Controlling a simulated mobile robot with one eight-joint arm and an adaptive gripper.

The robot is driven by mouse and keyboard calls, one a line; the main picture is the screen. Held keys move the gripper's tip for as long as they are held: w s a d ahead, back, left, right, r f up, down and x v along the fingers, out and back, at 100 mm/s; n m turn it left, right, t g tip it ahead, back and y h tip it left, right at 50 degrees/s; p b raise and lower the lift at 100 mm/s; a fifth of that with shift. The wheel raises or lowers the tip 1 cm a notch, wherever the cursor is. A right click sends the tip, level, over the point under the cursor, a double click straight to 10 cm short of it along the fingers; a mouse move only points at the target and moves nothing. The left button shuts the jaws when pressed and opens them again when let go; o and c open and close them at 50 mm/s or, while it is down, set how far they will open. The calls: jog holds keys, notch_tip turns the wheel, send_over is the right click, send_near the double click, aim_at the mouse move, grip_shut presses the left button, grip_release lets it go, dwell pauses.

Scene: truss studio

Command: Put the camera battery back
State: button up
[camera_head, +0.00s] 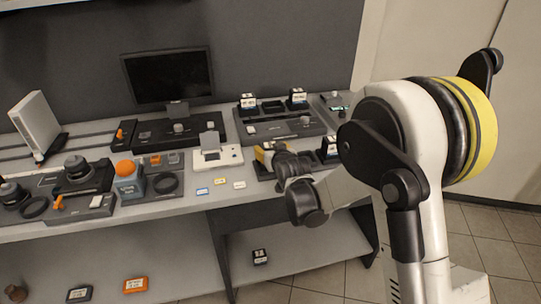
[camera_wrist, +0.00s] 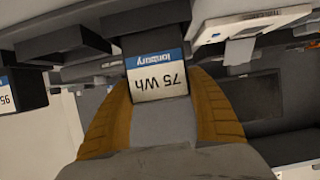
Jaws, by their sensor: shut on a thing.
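My gripper (camera_head: 264,154) is over the right part of the desk, above a low dark holder (camera_head: 264,173). In the wrist view its two yellow-brown fingers are shut on a dark battery (camera_wrist: 150,45) with a blue and white label reading "75 Wh", upside down in the picture. My gripper hides most of this battery in the head view. Another labelled battery (camera_head: 328,147) stands just right of my gripper. In the wrist view a battery marked "95" (camera_wrist: 6,95) is at the left edge, beside a dark box-like part (camera_wrist: 62,40). I cannot tell whether the held battery touches the holder.
A back dock (camera_head: 278,127) carries two upright batteries (camera_head: 248,101) (camera_head: 297,96) with an open slot between them. A white device (camera_head: 217,156) stands left of my gripper. A monitor (camera_head: 168,75) is behind. Small cards (camera_head: 220,181) lie in front. Several objects crowd the left side.

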jog(key=shift+f, duration=0.55)
jog(key=shift+f, duration=0.15)
jog(key=o, duration=1.4)
